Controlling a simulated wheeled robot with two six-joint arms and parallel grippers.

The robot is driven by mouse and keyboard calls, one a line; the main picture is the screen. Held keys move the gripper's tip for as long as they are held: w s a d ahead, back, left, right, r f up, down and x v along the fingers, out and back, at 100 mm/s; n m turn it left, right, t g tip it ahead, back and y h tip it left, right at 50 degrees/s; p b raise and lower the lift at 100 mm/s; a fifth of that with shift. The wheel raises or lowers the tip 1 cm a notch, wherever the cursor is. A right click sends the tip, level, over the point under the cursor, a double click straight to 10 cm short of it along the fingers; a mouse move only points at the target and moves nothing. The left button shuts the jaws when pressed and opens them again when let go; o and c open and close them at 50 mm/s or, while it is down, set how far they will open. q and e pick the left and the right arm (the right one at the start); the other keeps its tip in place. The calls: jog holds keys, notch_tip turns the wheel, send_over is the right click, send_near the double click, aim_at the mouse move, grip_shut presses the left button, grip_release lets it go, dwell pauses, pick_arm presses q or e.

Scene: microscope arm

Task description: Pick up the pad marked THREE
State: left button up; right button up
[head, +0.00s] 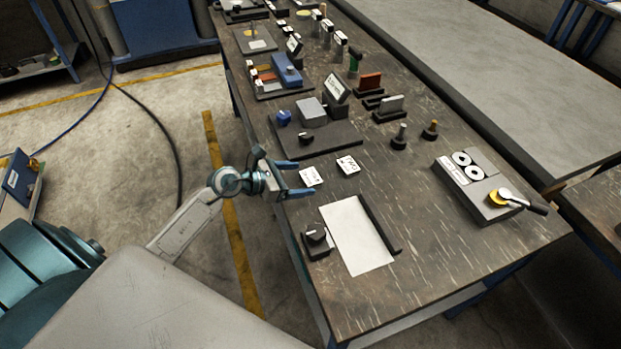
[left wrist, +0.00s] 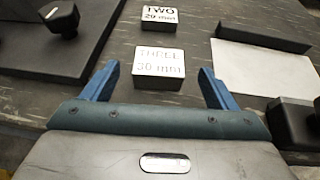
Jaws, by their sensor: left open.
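The pad marked THREE (left wrist: 159,65) is a small white-topped block with dark sides, reading "THREE 30 mm". It lies flat on the dark table, and it also shows in the head view (head: 311,176) near the table's left edge. My left gripper (head: 293,179) is open and empty. In the left wrist view its blue fingers (left wrist: 155,82) stand apart, with the pad seen between and just beyond the tips. A second pad, marked TWO (head: 348,165), lies beyond it; it also shows in the left wrist view (left wrist: 160,17). My right gripper is not in view.
A white sheet (head: 352,234) with a dark bar (head: 381,225) along its right side lies nearer. A black block with a knob (head: 316,241) stands left of it. A dark board (head: 322,138) with blocks lies beyond the pads.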

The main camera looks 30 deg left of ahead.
aim_at(311, 176)
pick_arm(q)
jog(key=shift+p+x, duration=0.6)
jog(key=shift+x, duration=1.65)
jog(key=c, duration=1.5)
jog(key=shift+w+r, duration=0.1)
jog(key=shift+r, duration=0.1)
jog(key=shift+c, duration=0.2)
